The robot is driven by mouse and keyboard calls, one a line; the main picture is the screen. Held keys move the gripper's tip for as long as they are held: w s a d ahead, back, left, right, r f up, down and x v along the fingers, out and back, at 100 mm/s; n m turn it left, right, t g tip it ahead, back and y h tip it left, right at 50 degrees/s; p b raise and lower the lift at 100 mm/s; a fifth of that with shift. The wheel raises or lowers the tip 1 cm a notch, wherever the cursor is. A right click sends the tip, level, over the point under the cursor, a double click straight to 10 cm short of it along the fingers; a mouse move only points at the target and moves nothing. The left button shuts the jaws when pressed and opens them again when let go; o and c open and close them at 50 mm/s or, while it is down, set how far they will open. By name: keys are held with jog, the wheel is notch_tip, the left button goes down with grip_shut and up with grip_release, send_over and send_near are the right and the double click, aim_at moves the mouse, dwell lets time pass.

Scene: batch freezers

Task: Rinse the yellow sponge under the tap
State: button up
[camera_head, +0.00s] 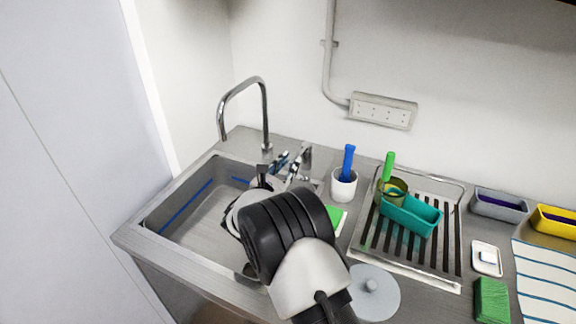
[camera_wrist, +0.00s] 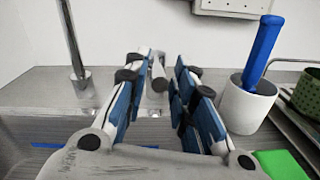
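The chrome tap (camera_head: 266,110) arches over the left side of the sink (camera_head: 185,232). Its upright pipe also shows in the wrist view (camera_wrist: 72,45). The tap's lever (camera_wrist: 158,75) stands ahead, between my gripper's fingertips as seen in the wrist view. My gripper (camera_head: 281,162) is open, with blue-padded fingers and a visible gap between them (camera_wrist: 160,66). I cannot tell whether either finger touches the lever. Nothing is held. I see no yellow sponge in either view; my arm covers part of the sink and counter.
A white cup with a blue-handled brush (camera_head: 344,184) stands right of the tap, near a green item (camera_head: 334,215). A drying rack (camera_head: 440,262) holds a teal tub (camera_head: 411,215). Farther right are a green block (camera_head: 491,300), a yellow tub (camera_head: 553,222) and a striped cloth (camera_head: 545,285).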

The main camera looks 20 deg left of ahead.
grip_shut()
dwell(0.4)
jog(key=shift+d+n+y+b, duration=0.5)
jog(key=shift+d+n+y, duration=0.6)
jog(key=shift+d+y, duration=0.6)
jog(key=shift+a, duration=0.15)
jog(key=shift+o, duration=1.6)
grip_release()
jog(key=shift+s, duration=0.1)
jog(key=s, duration=1.2)
